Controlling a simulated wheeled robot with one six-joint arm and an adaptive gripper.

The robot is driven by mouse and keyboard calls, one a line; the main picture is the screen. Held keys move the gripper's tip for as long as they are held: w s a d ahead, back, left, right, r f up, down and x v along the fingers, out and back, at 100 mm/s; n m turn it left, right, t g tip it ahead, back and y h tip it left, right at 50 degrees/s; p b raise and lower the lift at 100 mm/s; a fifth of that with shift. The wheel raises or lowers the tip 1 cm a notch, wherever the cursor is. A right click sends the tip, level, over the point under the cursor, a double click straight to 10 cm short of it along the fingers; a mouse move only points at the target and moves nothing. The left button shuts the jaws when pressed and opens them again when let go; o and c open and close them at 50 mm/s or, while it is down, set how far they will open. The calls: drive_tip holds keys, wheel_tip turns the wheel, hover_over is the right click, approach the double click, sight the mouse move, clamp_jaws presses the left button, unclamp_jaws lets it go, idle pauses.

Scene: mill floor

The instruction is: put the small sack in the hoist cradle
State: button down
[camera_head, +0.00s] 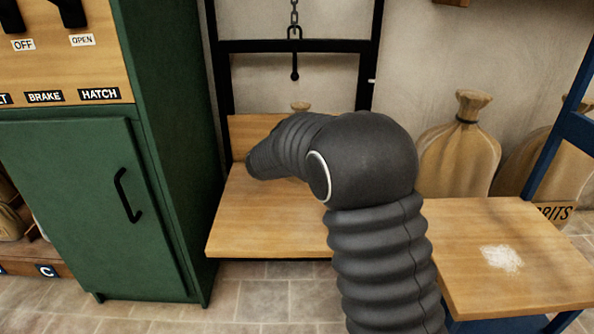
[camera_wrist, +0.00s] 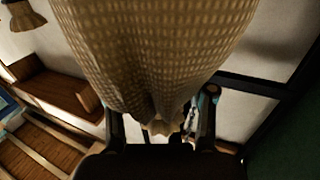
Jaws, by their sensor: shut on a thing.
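In the wrist view a tan woven sack (camera_wrist: 150,50) fills the upper middle. Its gathered neck (camera_wrist: 162,126) lies between the two dark fingers of my gripper (camera_wrist: 160,115), which is shut on it. In the head view my arm bends over the hoist cradle, a wooden platform (camera_head: 235,225) with a low back board inside a black frame. My gripper is hidden there behind my arm. A small tan knob (camera_head: 301,106) shows just above my arm; I cannot tell if it belongs to the held sack. I cannot see whether the sack touches the platform.
A chain with a black hook (camera_head: 294,60) hangs in the frame. A green cabinet (camera_head: 75,200) with labelled levers stands close at the left. A wooden table (camera_head: 530,265) with a white powder patch is at the right. Large tied sacks (camera_head: 460,155) stand against the wall.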

drive_tip(key=w+a+f+b, duration=0.1)
drive_tip(key=a+f, duration=0.9)
drive_tip(key=a, duration=0.1)
drive_tip(key=shift+w+a+f+b, duration=0.2)
drive_tip(key=shift+w+a+b, duration=0.05)
drive_tip(key=shift+w+b, duration=0.15)
drive_tip(key=shift+f, duration=0.1)
drive_tip(key=shift+c, duration=1.9)
unclamp_jaws()
drive_tip(key=shift+f, duration=0.15)
drive_tip(key=v, duration=1.2)
drive_tip(key=shift+p, duration=0.35)
